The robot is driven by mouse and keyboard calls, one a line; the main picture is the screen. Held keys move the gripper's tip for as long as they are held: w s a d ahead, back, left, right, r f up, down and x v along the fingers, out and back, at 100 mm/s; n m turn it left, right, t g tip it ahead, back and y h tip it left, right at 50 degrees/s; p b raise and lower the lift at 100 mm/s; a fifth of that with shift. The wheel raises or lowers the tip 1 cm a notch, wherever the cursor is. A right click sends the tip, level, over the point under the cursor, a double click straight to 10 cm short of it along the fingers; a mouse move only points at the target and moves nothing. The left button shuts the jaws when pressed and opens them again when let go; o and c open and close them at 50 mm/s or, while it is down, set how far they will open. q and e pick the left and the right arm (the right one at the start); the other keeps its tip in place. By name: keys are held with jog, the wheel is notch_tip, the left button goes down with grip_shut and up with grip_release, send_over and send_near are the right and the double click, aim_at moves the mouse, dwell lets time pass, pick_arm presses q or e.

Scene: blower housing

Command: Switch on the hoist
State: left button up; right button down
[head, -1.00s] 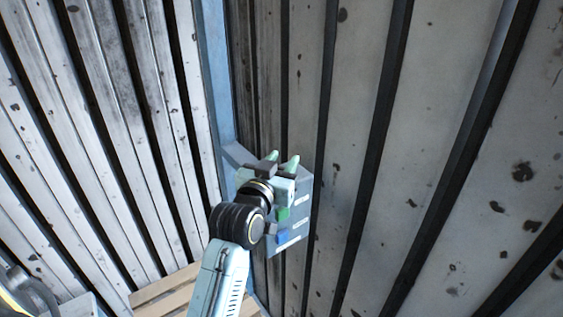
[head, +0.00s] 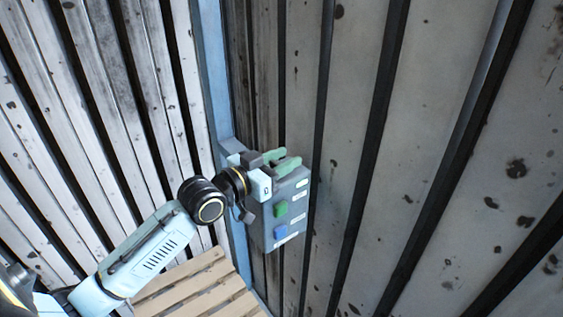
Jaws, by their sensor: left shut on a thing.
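A grey control box (head: 262,232) is mounted by a blue post, beside the right-hand wall in the head view. Its face has a green button (head: 280,209), a blue button (head: 281,231) below it, and several pale labels. My left gripper (head: 279,161) is at the top of the box, its green-tipped fingers pointing right. It is shut on a part of the box's upper face; the fingers hide that part, so I cannot tell its shape. The green and blue buttons are uncovered. My right gripper is not in view.
The blue post (head: 212,75) stands in the corner between the pale slatted wall (head: 80,130) on the left and the spotted panel wall (head: 440,150) on the right. Wooden slats (head: 200,287) lie below the box. The space right of the box is open.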

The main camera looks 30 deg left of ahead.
pick_arm(q)
jog(key=shift+f+m+g+h+b, duration=0.1)
jog(key=shift+m+g+h+b, duration=0.2)
jog(key=shift+m+h+b, duration=0.3)
jog(key=shift+d, duration=0.1)
jog(key=o, duration=1)
jog(key=shift+v, duration=6.7)
